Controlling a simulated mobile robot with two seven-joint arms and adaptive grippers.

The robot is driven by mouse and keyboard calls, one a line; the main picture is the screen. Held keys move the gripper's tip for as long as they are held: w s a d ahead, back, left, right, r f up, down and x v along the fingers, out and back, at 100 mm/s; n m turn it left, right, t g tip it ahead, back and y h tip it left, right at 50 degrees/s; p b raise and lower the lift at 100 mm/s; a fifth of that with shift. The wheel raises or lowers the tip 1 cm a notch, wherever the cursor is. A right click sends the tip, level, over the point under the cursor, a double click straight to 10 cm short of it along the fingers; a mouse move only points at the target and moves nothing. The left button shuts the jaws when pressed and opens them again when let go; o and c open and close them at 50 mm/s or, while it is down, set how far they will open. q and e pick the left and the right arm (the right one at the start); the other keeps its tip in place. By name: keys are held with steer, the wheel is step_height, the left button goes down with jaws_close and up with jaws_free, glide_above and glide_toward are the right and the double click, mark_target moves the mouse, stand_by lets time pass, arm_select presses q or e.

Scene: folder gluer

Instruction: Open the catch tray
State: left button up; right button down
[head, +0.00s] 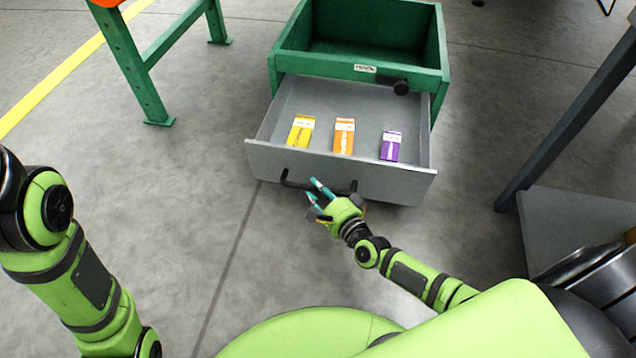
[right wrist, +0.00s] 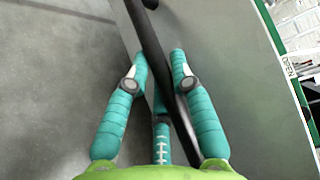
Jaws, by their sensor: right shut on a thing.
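The grey catch tray (head: 340,172) is a drawer pulled well out of a green housing (head: 410,73). A yellow box (head: 300,131), an orange box (head: 344,136) and a purple box (head: 390,146) lie inside it. A black bar handle (head: 292,184) is on the tray's front. My right gripper (head: 318,191) is at this handle, shut on it. In the right wrist view the handle (right wrist: 150,40) runs between the teal fingers (right wrist: 160,70). My left gripper is out of view; only my left arm shows at the left.
A green leg frame (head: 140,70) stands at the upper left, beside a yellow floor line (head: 50,82). A dark leg and a grey surface (head: 580,225) are at the right. The floor (head: 170,210) left of the tray is clear.

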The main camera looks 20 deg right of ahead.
steer(key=shift+s, duration=0.15)
steer(key=c, duration=1)
jaws_free()
steer(key=shift+c, duration=0.2)
